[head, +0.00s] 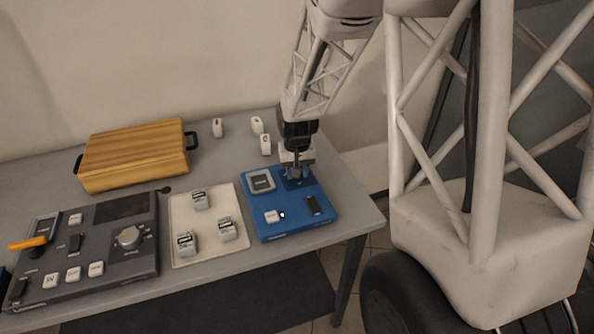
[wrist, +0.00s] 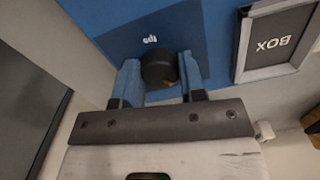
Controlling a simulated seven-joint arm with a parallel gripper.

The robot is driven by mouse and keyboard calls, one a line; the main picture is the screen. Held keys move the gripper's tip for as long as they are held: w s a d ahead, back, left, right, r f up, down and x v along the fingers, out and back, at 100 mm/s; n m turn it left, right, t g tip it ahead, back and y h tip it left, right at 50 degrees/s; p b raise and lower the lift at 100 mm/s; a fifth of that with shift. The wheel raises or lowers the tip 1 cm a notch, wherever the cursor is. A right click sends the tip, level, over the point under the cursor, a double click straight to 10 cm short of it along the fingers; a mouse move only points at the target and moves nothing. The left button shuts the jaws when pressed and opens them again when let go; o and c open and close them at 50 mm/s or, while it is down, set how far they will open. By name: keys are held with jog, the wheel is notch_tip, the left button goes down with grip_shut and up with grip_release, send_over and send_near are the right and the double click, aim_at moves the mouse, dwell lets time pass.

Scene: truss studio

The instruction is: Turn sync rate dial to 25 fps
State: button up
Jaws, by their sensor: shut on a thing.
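The blue box (head: 283,228) stands at the right end of the table. My gripper (head: 296,176) points down over its back right part. In the wrist view the dark round dial (wrist: 160,66) sits between my two blue fingers, which are shut on it. A white "fps" label appears upside down on the dark blue panel (wrist: 125,38) beside the dial. The dial's pointer and any rate marks cannot be read. In the head view my gripper hides the dial.
Left are a cream tray (head: 181,213) with several small blocks, a dark control panel (head: 115,237) and a wooden case (head: 135,153).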

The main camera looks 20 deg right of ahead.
jog(key=m, duration=0.5)
jog(key=shift+r+m, duration=0.1)
jog(key=shift+m, duration=0.2)
dwell(0.4)
jog(key=o, duration=0.9)
jog(key=shift+r, duration=0.1)
jog(key=shift+r, duration=3.75)
jog(key=shift+a+r, duration=0.1)
